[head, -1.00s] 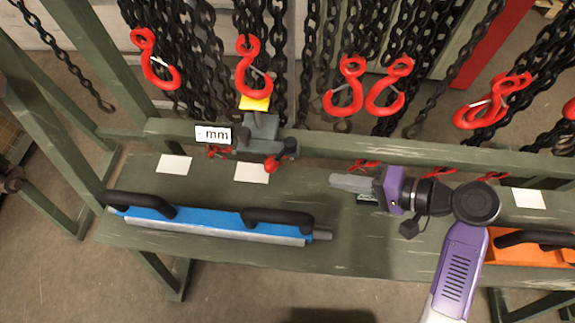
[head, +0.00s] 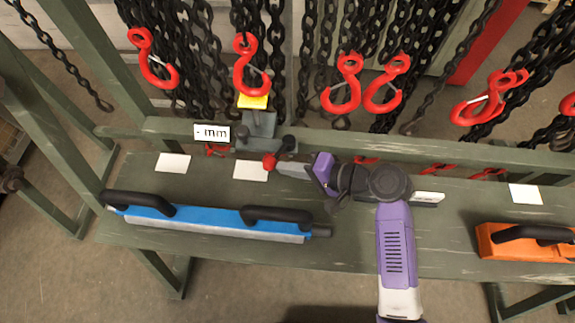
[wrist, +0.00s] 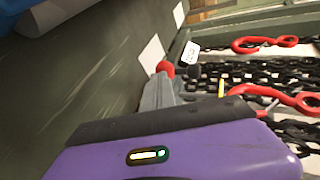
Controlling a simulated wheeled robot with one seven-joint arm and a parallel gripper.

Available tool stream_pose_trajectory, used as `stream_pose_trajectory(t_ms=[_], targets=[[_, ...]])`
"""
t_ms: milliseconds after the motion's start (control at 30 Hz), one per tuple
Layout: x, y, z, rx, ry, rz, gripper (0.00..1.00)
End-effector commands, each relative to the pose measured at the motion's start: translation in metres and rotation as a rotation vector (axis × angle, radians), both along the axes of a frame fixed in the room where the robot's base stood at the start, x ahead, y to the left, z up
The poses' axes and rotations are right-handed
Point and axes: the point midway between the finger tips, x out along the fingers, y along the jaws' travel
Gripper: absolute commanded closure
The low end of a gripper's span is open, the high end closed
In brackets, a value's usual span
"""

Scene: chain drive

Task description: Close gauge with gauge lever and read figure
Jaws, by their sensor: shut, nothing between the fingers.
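The gauge (head: 260,126) is a grey device on the rack's rail, with a yellow top plate. Its white display (head: 212,132) reads "- mm", with no figure. The gauge lever's red knob (head: 270,161) sits low in front of the gauge, beside a white card. My gripper (head: 280,169) is shut and empty, its grey fingertips pointing left at the red knob. They look very close to it or touching; I cannot tell which. In the wrist view the red knob (wrist: 166,68) shows just beyond the fingertips (wrist: 160,85), and the display (wrist: 190,52) lies past it.
Black chains with red hooks (head: 342,92) hang behind the rail. A blue tool with black handles (head: 205,217) lies on the bench at left, an orange one (head: 520,241) at right. White cards (head: 173,162) lie on the bench.

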Motion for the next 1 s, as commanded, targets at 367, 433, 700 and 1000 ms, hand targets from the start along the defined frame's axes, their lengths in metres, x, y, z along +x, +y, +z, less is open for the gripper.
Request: stream_pose_trajectory(t_ms=[367,433,700,1000], targets=[[0.001,0.002,0.0,0.0,0.001,0.0,1.0],[0.001,0.004,0.001,0.0,0.001,0.0,1.0],[0.004,0.026,0.002,0.0,0.001,0.0,1.0],[0.004,0.027,0.0,0.0,0.0,-0.001,1.0]])
